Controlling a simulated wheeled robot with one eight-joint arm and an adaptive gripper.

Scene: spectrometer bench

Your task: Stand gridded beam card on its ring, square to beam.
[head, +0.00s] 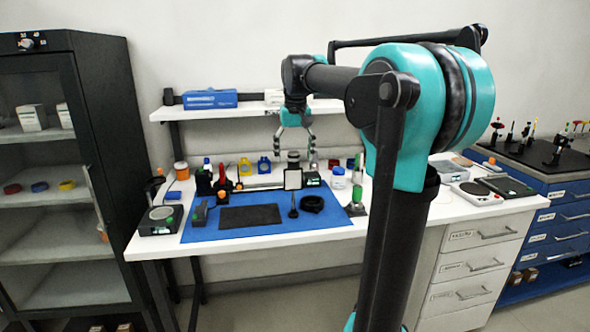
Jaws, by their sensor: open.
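A small pale card with a dark frame (292,180) stands upright near the right part of the blue mat. A thin dark stem with a small foot shows just below it; I take this for the beam card, but its grid is too small to make out. A black ring-shaped thing (312,203) lies on the mat to the right of the foot; I cannot tell whether it is the card's ring. My gripper (296,139), with teal knuckles and grey fingers, is open and empty. It hangs above the back of the bench, apart from the card.
The blue mat (215,233) bears a black pad (250,216). Bottles and small instruments line the back of the bench under a white shelf (225,112). A dark-based upright tool (356,206) stands at the mat's right. The mat's front strip is clear.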

